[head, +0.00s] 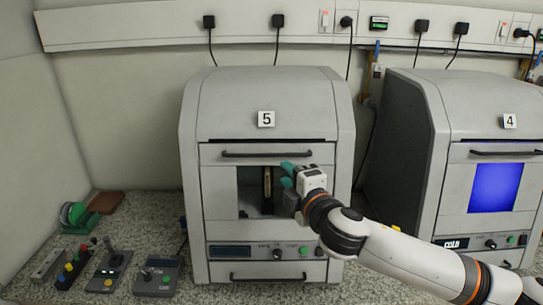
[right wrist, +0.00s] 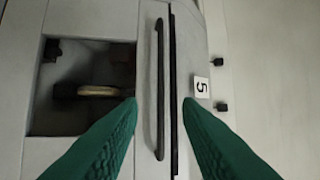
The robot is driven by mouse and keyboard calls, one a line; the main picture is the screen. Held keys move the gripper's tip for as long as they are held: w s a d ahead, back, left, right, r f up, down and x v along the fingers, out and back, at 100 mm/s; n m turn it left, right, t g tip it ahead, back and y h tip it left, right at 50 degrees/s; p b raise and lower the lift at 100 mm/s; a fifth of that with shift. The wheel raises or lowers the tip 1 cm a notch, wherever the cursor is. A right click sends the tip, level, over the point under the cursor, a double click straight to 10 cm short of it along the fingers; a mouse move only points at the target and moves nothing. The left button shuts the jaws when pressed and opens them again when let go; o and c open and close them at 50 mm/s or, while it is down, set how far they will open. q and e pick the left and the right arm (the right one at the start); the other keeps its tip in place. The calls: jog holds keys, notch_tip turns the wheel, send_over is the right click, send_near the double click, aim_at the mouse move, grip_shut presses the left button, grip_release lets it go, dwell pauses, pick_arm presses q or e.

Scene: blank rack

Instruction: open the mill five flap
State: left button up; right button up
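Mill five (head: 265,100) is a grey cabinet with a label "5" (head: 266,119), which also shows in the right wrist view (right wrist: 201,87). Its front flap (head: 215,190) looks closed and has a dark window (head: 250,200). The black bar handle (head: 266,154) runs along the flap's top. In the right wrist view the open fingers (right wrist: 160,100) appear on either side of the handle (right wrist: 159,90); contact cannot be told. My left gripper is out of view.
Mill four (head: 420,130) stands to the right with a blue-lit window (head: 495,187). Control boxes (head: 110,270) and a green reel (head: 75,213) lie on the speckled counter at left. A lower handle (head: 268,277) and a control panel (head: 265,251) are below the flap.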

aim_at(270, 156)
jog(key=p+x, duration=0.2)
jog(key=x, duration=0.7)
jog(key=shift+w+a, duration=0.2)
jog(key=shift+w, duration=0.1)
grip_shut()
